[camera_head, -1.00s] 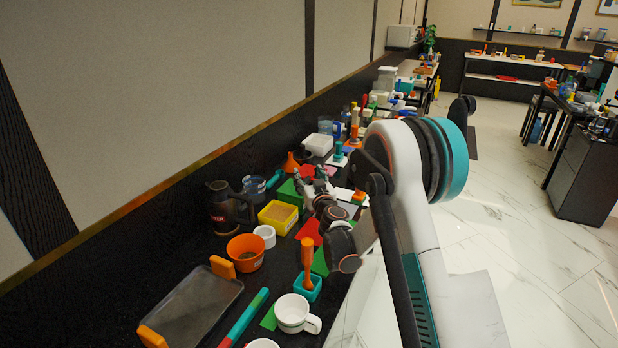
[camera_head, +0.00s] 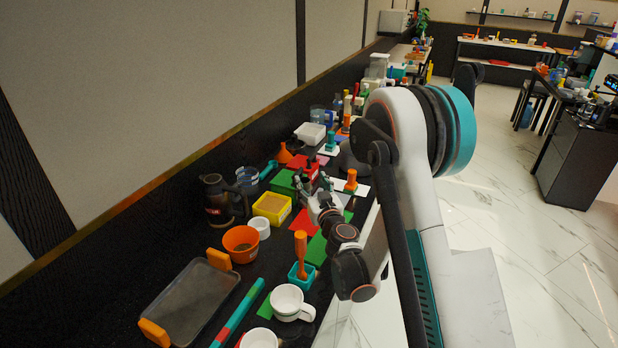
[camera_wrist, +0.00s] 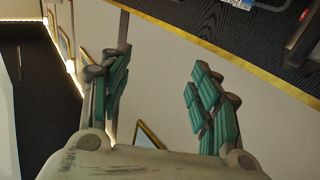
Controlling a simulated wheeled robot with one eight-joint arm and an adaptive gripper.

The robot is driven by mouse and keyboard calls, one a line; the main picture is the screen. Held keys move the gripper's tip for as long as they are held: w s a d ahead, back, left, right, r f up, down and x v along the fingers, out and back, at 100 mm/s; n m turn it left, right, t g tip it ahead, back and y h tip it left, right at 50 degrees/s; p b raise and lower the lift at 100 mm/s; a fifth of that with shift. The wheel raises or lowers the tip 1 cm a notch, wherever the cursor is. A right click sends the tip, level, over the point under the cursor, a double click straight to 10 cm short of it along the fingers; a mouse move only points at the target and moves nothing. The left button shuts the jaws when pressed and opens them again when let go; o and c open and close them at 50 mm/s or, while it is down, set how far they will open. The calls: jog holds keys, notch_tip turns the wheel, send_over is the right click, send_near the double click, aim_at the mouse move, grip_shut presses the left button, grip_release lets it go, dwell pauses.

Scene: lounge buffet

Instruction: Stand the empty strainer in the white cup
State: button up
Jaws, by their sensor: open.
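White cups stand along the near part of the black counter in the head view: a handled mug (camera_head: 289,303), a second white cup (camera_head: 260,338) cut by the bottom edge, and a small white round cup (camera_head: 259,227) beside the orange bowl. I cannot tell which one the task means. I cannot pick out the strainer for certain. My gripper (camera_head: 316,188) is over the counter near a green box, beyond these cups. In the wrist view my gripper (camera_wrist: 160,92) is open, with nothing between its teal-padded fingers; wall and counter edge show behind.
A dark coffee pot (camera_head: 218,200), yellow box (camera_head: 272,207), orange bowl (camera_head: 241,244) and grey tray with orange handles (camera_head: 190,300) crowd the counter. An orange-handled tool (camera_head: 300,247) stands in a teal holder (camera_head: 302,275). The wall runs along the left; open floor lies right.

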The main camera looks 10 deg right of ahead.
jog(key=s+a+r+n+g+y, duration=0.2)
jog(key=s+a+r, duration=0.2)
jog(key=s+r, duration=0.3)
jog(key=s+a+r+n+g+y, duration=0.1)
jog(key=s+a+r+g+y, duration=0.15)
jog(key=s+r, duration=0.4)
jog(key=s+d+f+m+g+h, duration=0.1)
jog(key=s+d+g+h, duration=0.1)
jog(key=s, duration=0.7)
jog(key=s+d+f+m+g+h, duration=0.1)
jog(key=s+d, duration=0.3)
jog(key=s, duration=0.5)
jog(key=s+d+f+m+g+h, duration=0.1)
jog(key=s+d+m+g+h, duration=0.1)
jog(key=s, duration=0.7)
jog(key=shift+s+d+f+g+h, duration=0.25)
jog(key=shift+d+g+h, duration=0.25)
jog(key=shift+g, duration=0.35)
jog(key=shift+a, duration=0.1)
